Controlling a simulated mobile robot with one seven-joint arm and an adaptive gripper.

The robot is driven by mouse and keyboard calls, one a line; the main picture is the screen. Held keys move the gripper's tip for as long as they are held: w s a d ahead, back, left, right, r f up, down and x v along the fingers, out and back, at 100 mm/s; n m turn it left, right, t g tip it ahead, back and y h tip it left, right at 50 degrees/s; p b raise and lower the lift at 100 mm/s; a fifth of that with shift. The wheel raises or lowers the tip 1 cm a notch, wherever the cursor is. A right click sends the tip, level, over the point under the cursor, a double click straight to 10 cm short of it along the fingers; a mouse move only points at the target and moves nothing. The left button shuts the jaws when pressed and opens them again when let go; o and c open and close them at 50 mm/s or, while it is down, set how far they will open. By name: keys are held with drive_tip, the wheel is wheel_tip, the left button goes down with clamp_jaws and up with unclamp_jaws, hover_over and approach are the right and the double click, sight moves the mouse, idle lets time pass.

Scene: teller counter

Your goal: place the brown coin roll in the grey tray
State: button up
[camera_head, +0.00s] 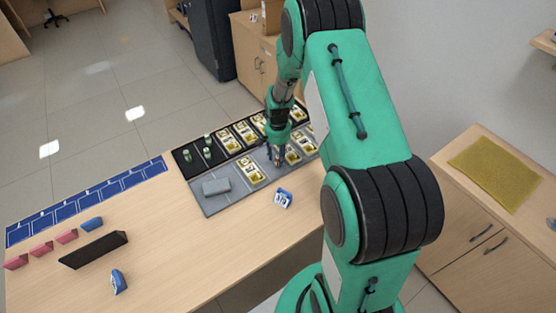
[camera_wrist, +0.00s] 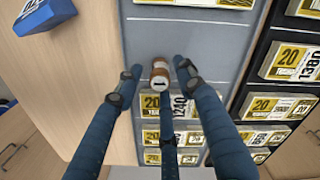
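The brown coin roll (camera_wrist: 159,73) shows in the wrist view, small, with a pale label marked 1. It appears against the grey tray (camera_wrist: 213,35), between my spread fingertips (camera_wrist: 158,72). A gap shows between the left finger and the roll; the right finger is close to it, and the third finger is just below it in the picture. My gripper looks open around the roll. In the head view my gripper (camera_head: 278,157) is low over the grey tray (camera_head: 215,207); the roll cannot be made out there.
The grey tray also holds yellow note bundles (camera_head: 249,170) and a grey block (camera_head: 216,186). Behind it is a black tray (camera_head: 181,158) with green rolls and more bundles. A blue-and-white pack (camera_head: 283,198) lies just in front.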

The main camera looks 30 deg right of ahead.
wheel_tip(320, 180, up, 9)
drive_tip(key=shift+r+p, duration=0.1)
drive_tip(key=shift+p, duration=0.65)
drive_tip(key=shift+r, duration=0.15)
drive_tip(key=s+a+r+n+t, duration=0.15)
drive_tip(key=a+r, duration=0.25)
drive_tip(key=r, duration=0.5)
drive_tip(key=s+a+r+n, duration=0.1)
drive_tip(key=s+a+r, duration=0.25)
drive_tip(key=r, duration=0.45)
drive_tip(key=s+a+r+n+t, duration=0.1)
drive_tip(key=s+a+r+n, duration=0.1)
drive_tip(key=a+r, duration=0.5)
drive_tip(key=s+a+r+n+t, duration=0.1)
drive_tip(key=s+a+r, duration=0.2)
drive_tip(key=s, duration=0.4)
drive_tip(key=s+a+r+n+t, duration=0.1)
drive_tip(key=s+a+r+n, duration=0.1)
drive_tip(key=s+r, duration=0.4)
drive_tip(key=s+a+r+n+t, duration=0.1)
drive_tip(key=s+a+r, duration=0.3)
drive_tip(key=s, duration=0.6)
drive_tip(key=shift+r+n, duration=0.3)
drive_tip(key=shift+n, duration=0.05)
